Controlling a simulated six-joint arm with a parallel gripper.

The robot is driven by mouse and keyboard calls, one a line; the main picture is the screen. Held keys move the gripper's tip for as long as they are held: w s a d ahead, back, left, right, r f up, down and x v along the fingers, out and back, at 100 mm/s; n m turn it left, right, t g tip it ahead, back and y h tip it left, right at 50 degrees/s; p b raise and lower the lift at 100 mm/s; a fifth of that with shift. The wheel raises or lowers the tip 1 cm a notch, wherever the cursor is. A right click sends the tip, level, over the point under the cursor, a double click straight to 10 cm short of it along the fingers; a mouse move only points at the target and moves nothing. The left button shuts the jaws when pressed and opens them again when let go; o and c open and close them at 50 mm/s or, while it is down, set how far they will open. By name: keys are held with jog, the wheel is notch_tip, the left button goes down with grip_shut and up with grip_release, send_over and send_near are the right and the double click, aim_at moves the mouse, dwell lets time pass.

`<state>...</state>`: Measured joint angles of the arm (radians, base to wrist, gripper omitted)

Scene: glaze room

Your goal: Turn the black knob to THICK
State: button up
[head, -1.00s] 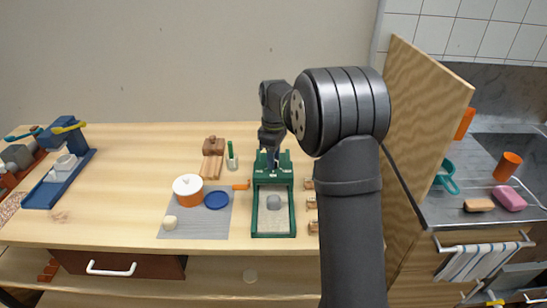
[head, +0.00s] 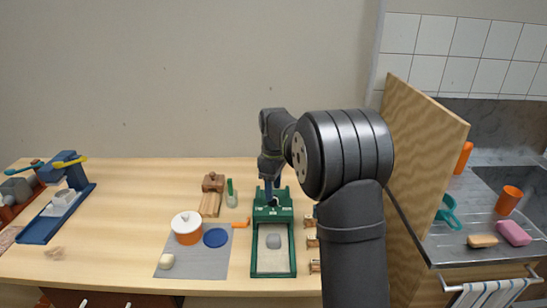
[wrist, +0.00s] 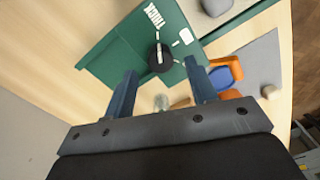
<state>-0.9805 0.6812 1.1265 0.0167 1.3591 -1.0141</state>
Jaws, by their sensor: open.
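The black knob (wrist: 160,58) sits on the green machine (wrist: 122,52) in the wrist view, with a white pointer line on its top. A white word (wrist: 154,14), which seems to read THICK, lies beyond the knob, and smaller white labels (wrist: 186,36) lie to its right. My gripper (wrist: 162,86) is open, its two blue fingers apart on either side of the knob's near side, not visibly touching it. In the head view the green machine (head: 258,240) stands on the table with my gripper (head: 268,196) over its back part; the knob is hidden there.
An orange pot (head: 187,237) and blue disc (head: 215,237) stand on a grey mat (head: 205,264) left of the machine. An orange piece (head: 242,222) lies close to its left side. Small wooden pieces (head: 312,243) are on its right, near a wooden partition (head: 425,150).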

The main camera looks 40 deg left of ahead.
aim_at(274, 196)
notch_tip(274, 196, up, 14)
jog(key=shift+w+r, duration=0.2)
jog(key=shift+r, duration=0.05)
jog(key=shift+a+f, duration=0.1)
dwell(0.5)
jog(key=f, duration=1.7)
jog(key=shift+s+f, duration=0.2)
jog(key=shift+s, duration=0.05)
jog(key=shift+r, duration=0.15)
